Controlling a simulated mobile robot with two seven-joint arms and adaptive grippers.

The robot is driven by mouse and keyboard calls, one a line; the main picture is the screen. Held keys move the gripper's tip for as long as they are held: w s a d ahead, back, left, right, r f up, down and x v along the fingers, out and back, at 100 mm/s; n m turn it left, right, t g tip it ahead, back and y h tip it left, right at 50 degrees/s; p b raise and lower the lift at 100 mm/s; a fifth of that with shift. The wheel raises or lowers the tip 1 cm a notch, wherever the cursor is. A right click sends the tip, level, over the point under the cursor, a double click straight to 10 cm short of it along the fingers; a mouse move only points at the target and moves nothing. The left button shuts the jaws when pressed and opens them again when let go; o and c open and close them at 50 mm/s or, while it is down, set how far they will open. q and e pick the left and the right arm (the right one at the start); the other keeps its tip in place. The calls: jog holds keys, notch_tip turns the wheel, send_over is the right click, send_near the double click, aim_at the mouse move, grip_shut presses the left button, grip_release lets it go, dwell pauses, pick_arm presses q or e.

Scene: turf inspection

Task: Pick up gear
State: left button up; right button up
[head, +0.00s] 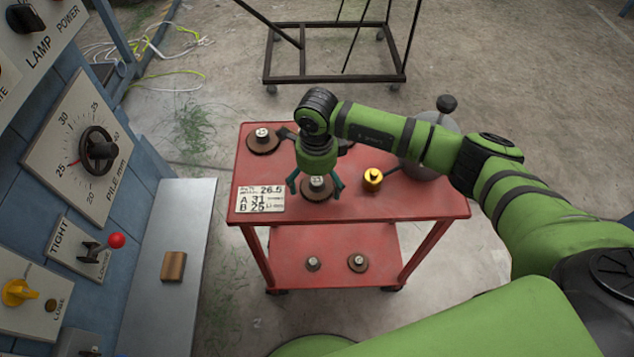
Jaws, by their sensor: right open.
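A brown gear with a pale numbered hub (317,193) lies on the top of the red cart (420,205). My right gripper (316,182) points down over this gear, its teal fingers open on either side of the hub. I cannot tell whether the fingers touch the gear. Another brown gear with a pale hub (263,139) lies at the cart's back left. A further dark disc behind my gripper is mostly hidden. Two smaller gears lie on the lower shelf, one on the left (312,264) and one on the right (357,263). My left gripper is out of view.
A brass cylinder (373,180) stands right of the gripper, and a grey round container (433,160) stands behind my forearm. A number card (260,199) lies at the cart's left. A control panel with dial (98,150) and red-knobbed lever (115,241) stands at left.

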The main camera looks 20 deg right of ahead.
jog(key=c, duration=1.3)
jog(key=shift+c, duration=0.2)
